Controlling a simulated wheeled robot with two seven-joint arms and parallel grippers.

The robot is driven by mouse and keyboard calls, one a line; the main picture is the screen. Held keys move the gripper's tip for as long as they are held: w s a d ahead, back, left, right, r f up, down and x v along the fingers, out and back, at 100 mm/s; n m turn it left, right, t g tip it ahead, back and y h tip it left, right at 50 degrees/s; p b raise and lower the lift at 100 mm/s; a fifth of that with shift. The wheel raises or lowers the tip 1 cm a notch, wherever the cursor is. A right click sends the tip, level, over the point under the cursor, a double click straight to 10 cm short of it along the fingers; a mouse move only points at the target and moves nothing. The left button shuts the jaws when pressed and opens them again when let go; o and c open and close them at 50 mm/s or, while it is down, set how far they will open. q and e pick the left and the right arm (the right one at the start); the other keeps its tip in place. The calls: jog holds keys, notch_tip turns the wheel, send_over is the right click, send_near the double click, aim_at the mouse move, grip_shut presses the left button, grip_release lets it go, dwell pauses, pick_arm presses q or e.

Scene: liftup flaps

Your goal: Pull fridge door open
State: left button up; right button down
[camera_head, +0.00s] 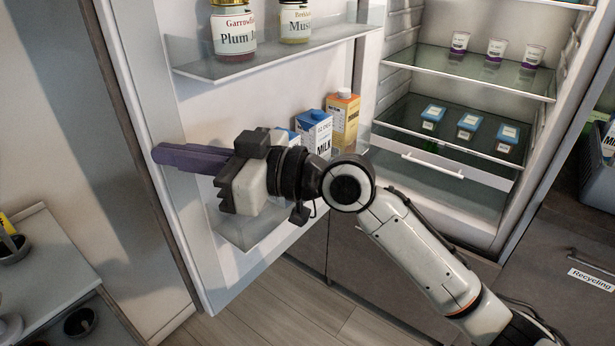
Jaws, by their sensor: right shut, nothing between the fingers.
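The fridge door (190,110) stands wide open on the left, its inner side with the shelves facing me. The fridge interior (425,85) shows at the right. My right gripper (165,157) reaches in from the lower right across the door's inner side. Its purple fingers are shut with nothing between them, and the tips lie over the door's free left edge. I cannot tell whether they touch the door. My right arm hides part of the lower door shelf. My left gripper is out of view.
Jars (234,30) stand on the upper door shelf and cartons (343,120) on the lower one. Cups (497,50) and small blue-lidded containers (470,125) sit on the fridge shelves. A counter (50,265) stands at the lower left. Wooden floor (300,312) is clear below the door.

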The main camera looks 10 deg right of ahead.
jog(key=shift+w+a, duration=0.15)
jog(key=shift+a, duration=0.05)
dwell(0.4)
jog(key=s+d+b, duration=0.1)
jog(key=s+d, duration=0.7)
jog(key=s, duration=0.3)
jog(key=w+d+f+m+t+h, duration=0.3)
jog(key=d+f+m+h, duration=0.1)
jog(key=f, duration=0.7)
jog(key=w+d+f+m+t+h, duration=0.25)
jog(key=d+f+m, duration=0.2)
jog(key=f, duration=0.75)
jog(key=s+d+f+m+g+h, duration=0.1)
jog(key=s+d+f+h, duration=0.3)
jog(key=s+f, duration=0.5)
jog(key=s+d+f+m+g+h, duration=0.2)
jog(key=s+d+f, duration=0.6)
jog(key=f, duration=0.9)
jog(key=shift+s+d+g+h, duration=0.2)
jog(key=shift+s+g+h, duration=0.25)
jog(key=shift+s+h, duration=0.35)
